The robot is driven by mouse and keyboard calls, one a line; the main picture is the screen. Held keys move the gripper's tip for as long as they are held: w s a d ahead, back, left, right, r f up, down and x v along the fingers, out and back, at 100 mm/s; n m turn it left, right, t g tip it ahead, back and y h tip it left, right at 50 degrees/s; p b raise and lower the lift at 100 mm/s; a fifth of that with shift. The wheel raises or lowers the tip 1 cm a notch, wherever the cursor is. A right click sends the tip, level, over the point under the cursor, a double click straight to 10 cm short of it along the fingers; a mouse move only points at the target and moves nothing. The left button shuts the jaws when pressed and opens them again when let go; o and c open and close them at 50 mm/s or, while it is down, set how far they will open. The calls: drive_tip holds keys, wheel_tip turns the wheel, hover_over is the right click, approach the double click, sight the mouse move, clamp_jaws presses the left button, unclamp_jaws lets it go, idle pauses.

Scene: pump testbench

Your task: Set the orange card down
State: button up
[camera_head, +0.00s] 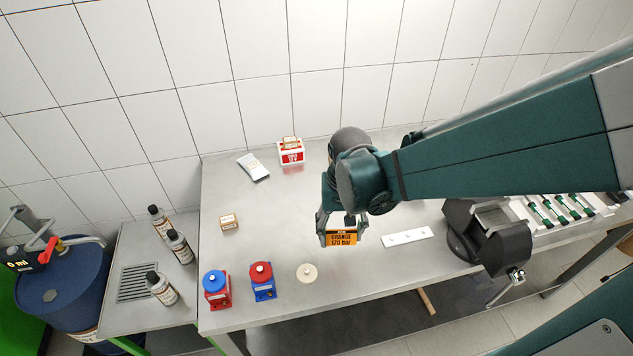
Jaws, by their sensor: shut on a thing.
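The orange card (341,239) carries dark print that reads "ORANGE 170 bar". It faces the camera between the fingers of my gripper (339,238), over the middle of the grey metal bench (300,210). My gripper points down and is shut on the card. I cannot tell whether the card's lower edge touches the bench top. My arm comes in from the right and hides part of the bench behind the gripper.
A white strip (407,237) and a dark vise (487,235) are right of the card. A cream disc (307,273), a blue-based unit (262,281) and a red-based unit (216,289) stand near the front edge. A small box (229,222) sits left. Bench between is clear.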

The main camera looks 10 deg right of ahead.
drive_tip(key=shift+w, duration=0.15)
drive_tip(key=w+a+r+n+p, duration=0.1)
drive_tip(key=w+a, duration=0.3)
drive_tip(key=w, duration=0.4)
drive_tip(key=w+a+r, duration=0.1)
drive_tip(key=w+a, duration=0.4)
drive_tip(key=w, duration=0.4)
drive_tip(key=n+p, duration=0.1)
hover_over(262, 197)
drive_tip(key=f, duration=0.2)
drive_tip(key=shift+w+r, duration=0.15)
drive_tip(key=shift+f, duration=3.15)
drive_tip(key=shift+f, duration=0.1)
drive_tip(key=shift+f, duration=1.75)
drive_tip(key=shift+f, duration=0.25)
